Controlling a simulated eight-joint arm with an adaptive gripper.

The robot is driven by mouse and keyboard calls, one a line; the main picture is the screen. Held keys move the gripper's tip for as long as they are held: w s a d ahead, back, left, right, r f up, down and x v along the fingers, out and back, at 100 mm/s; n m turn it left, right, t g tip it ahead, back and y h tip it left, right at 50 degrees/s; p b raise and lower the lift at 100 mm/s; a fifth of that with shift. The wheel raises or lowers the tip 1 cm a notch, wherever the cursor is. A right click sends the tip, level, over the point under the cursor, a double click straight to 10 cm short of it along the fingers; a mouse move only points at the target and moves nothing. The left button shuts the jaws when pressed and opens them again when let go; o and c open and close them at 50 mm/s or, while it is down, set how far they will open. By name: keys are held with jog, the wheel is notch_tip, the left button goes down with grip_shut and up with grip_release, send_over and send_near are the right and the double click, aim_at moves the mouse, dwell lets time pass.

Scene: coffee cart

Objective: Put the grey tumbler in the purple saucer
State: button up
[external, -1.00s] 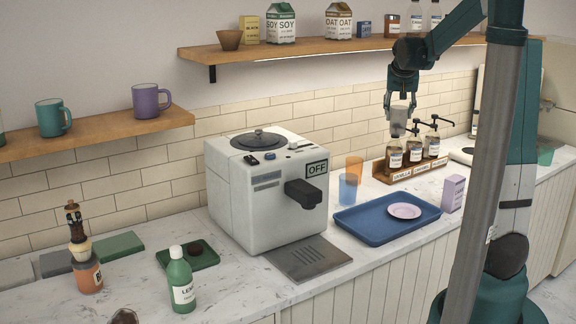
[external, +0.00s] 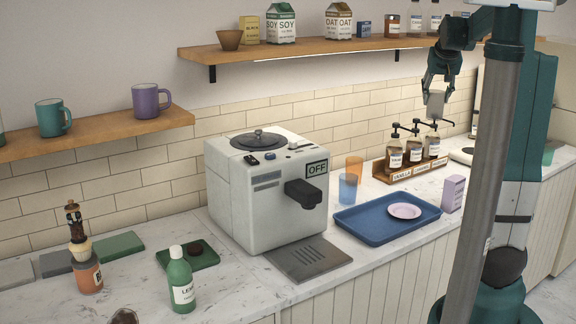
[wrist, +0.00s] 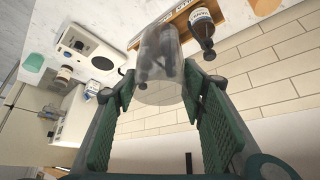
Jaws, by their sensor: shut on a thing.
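The grey tumbler (external: 435,103) is a translucent cup held in the air near the syrup bottles. My gripper (external: 437,88) is shut on it from above. In the wrist view the tumbler (wrist: 160,70) sits between the two green finger pads of my gripper (wrist: 160,92), and bottles show through its wall. The purple saucer (external: 404,211) is a small pale lilac plate. It lies on the blue tray (external: 372,232) on the counter, below and to the left of my gripper, with nothing on it.
A rack of syrup bottles (external: 413,163) stands behind the tray. An orange cup (external: 354,168) and a blue cup (external: 347,187) stand at the tray's left back. A purple carton (external: 453,194) stands to its right. The coffee machine (external: 262,185) is further left.

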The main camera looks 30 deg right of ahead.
jog(key=shift+s+a+f, duration=0.1)
jog(key=shift+s, duration=0.35)
jog(key=shift+a+f+m+p, duration=0.3)
jog(key=shift+a+f+m, duration=0.1)
jog(key=shift+a+f, duration=0.4)
jog(key=s+a+f+m+g+h+p, duration=0.1)
jog(key=s+a+f+m+g+p, duration=0.2)
jog(key=a+f, duration=0.5)
jog(key=s+a+f+m+g+h+p, duration=0.1)
jog(key=s+a+f+m+g+p, duration=0.2)
jog(key=a, duration=1)
jog(key=shift+s+a+f+m, duration=0.4)
jog(key=shift+s+f+m, duration=1.1)
jog(key=shift+f+m, duration=1.05)
jog(key=shift+f, duration=2.85)
jog(key=shift+f, duration=0.1)
jog(key=shift+f+b, duration=0.3)
jog(key=shift+f, duration=1.7)
